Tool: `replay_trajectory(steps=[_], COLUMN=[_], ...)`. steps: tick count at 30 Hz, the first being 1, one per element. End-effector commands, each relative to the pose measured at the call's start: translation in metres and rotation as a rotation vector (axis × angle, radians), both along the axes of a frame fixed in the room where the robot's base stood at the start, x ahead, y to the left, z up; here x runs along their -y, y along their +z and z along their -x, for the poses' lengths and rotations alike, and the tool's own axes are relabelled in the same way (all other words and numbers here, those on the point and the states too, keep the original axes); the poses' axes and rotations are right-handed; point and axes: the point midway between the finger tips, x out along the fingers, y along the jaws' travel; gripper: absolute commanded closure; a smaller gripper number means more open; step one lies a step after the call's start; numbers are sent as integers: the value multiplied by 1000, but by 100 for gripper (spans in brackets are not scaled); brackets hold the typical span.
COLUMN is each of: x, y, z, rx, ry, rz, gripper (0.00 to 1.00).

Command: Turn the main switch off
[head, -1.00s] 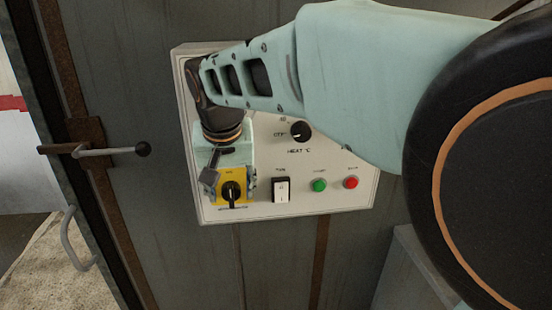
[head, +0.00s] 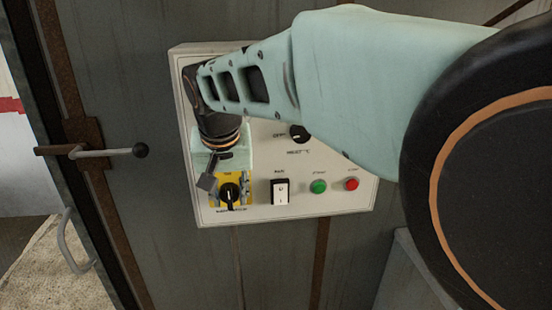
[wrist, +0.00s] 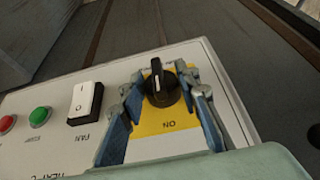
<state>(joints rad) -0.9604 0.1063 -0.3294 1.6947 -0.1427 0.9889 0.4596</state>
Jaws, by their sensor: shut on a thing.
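The main switch is a black rotary knob (head: 229,194) on a yellow plate at the lower left of the control panel. My wrist hides the panel's upper left part in the head view.
The panel (head: 330,203) also carries a rocker switch (head: 281,192), a green button (head: 318,186), a red button (head: 351,184) and a heat dial (head: 299,133), partly behind my arm. A door lever (head: 110,152) with a black ball sticks out left of the panel.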

Motion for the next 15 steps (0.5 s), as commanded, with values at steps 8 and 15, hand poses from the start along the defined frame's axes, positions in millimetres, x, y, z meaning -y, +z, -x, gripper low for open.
replay_trajectory(steps=[8,15], x=[-1,-4], y=[1,1], z=[0,1], rx=[18,60], ry=[2,4], rz=[81,255], gripper=[94,94])
